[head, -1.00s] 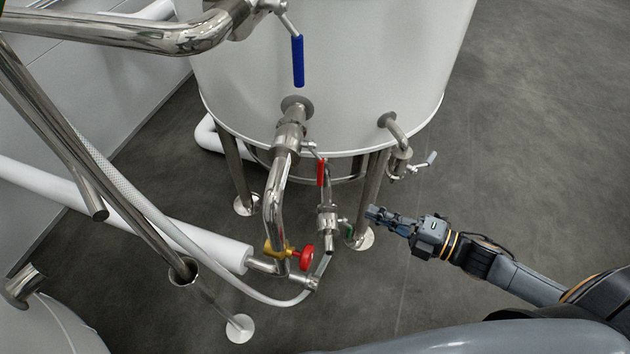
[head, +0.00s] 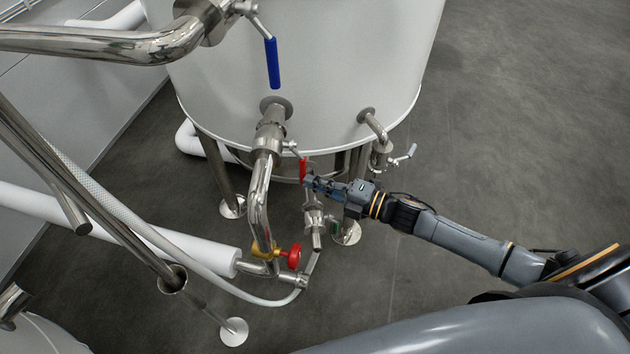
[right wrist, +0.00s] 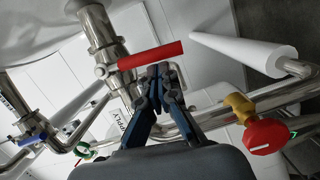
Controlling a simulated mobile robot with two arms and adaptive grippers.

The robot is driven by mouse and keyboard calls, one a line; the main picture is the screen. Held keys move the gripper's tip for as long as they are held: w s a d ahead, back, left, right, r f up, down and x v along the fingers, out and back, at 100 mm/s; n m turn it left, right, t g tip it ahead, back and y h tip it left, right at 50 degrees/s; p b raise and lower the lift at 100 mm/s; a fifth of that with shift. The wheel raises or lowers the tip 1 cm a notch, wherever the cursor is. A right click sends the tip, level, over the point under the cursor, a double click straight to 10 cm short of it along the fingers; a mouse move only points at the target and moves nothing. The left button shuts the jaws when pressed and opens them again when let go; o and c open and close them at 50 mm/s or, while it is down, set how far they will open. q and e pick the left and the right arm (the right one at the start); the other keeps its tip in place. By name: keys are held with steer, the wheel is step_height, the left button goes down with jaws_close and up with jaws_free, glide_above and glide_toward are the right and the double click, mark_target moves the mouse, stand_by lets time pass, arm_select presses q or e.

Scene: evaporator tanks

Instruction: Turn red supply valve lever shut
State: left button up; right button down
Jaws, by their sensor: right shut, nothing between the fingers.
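The red supply valve lever (head: 303,168) hangs down from the valve on the steel pipe below the white tank. In the right wrist view the red lever (right wrist: 151,55) lies across the picture, just beyond my fingertips. My right gripper (head: 309,181) is shut and empty, with its tips at the lower part of the lever. In the right wrist view the shut fingertips (right wrist: 159,73) are right beside the lever's underside. I cannot tell if they touch it. My left gripper is not in view.
A blue lever (head: 273,63) hangs higher on the tank (head: 320,70). A red round knob on a yellow valve (head: 263,250) sits lower on the pipework. A small side valve (head: 380,155) is right of the lever. Floor to the right is clear.

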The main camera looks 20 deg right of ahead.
steer(key=shift+w, duration=0.1)
stand_by(0.3)
steer(key=shift+w+d+n+b, duration=0.2)
steer(key=shift+w+b, duration=0.3)
steer(key=shift+b, duration=0.05)
steer(key=shift+w+d+n+b, duration=0.15)
steer(key=shift+w+n+b, duration=0.05)
steer(key=shift+w+b, duration=0.3)
steer(key=v, duration=0.8)
steer(key=shift+s+a+f, duration=0.25)
steer(key=shift+s+a, duration=0.1)
